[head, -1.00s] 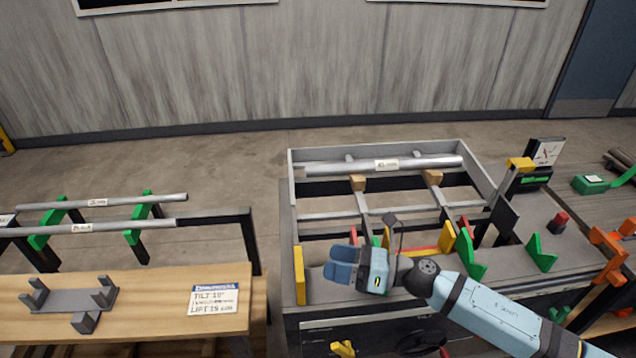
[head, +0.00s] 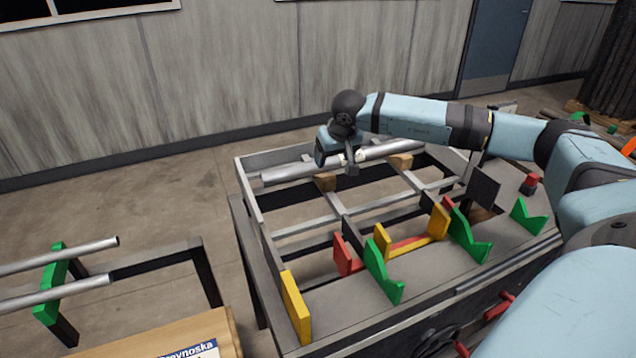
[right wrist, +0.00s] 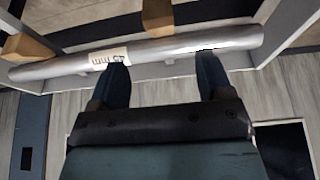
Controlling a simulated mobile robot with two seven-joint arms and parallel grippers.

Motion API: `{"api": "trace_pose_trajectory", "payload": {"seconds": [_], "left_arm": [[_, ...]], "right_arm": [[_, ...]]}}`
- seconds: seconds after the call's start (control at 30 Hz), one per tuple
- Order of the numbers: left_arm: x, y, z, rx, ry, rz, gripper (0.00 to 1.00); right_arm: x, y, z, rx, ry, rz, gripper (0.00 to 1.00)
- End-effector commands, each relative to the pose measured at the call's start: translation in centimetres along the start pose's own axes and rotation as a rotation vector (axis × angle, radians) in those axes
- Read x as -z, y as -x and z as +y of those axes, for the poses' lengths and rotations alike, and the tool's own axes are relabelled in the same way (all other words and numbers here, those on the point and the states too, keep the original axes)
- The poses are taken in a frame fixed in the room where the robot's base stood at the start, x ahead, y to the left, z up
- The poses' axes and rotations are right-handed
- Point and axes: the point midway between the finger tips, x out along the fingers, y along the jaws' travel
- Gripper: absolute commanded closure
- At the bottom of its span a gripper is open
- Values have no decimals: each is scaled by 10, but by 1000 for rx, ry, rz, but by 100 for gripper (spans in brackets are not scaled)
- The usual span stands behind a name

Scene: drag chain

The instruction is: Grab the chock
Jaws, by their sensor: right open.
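Two small wooden blocks, which look like the chocks, sit on the rack rails against the near side of a grey metal pipe (head: 285,173). The left block (head: 325,182) and the right block (head: 401,161) both show in the head view. In the right wrist view they are a block at the upper left (right wrist: 28,46) and one at top centre (right wrist: 157,18). My right gripper (head: 352,166) is open, over the pipe between the two blocks. Its fingertips (right wrist: 162,62) overlap the pipe in the picture; contact cannot be told. My left gripper is out of view.
The grey metal frame (head: 250,205) surrounds the rails. Green V-shaped brackets (head: 383,272), yellow plates (head: 296,306) and red plates (head: 345,258) stand along its near side. A red button (head: 529,184) is at the right. Another rack with pipes (head: 60,256) stands at the left.

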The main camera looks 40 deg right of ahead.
Motion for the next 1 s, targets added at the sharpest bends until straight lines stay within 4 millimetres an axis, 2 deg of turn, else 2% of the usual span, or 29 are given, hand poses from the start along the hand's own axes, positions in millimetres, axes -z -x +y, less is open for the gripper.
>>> {"api": "trace_pose_trajectory", "payload": {"seconds": [0.1,0.2,0.47,0.7,0.83,1.0], "left_arm": [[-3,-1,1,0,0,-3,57],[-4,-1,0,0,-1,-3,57],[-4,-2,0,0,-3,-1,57],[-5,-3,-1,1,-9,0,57],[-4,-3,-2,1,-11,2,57],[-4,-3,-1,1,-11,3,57]], "right_arm": [[0,-26,-1,1,-1,-3,28],[0,-42,-1,2,-2,-2,28],[1,-63,-1,3,-2,-1,28],[5,-98,0,5,-3,-2,28],[5,-108,1,4,-3,-1,28],[5,-109,1,5,-2,0,28]]}}
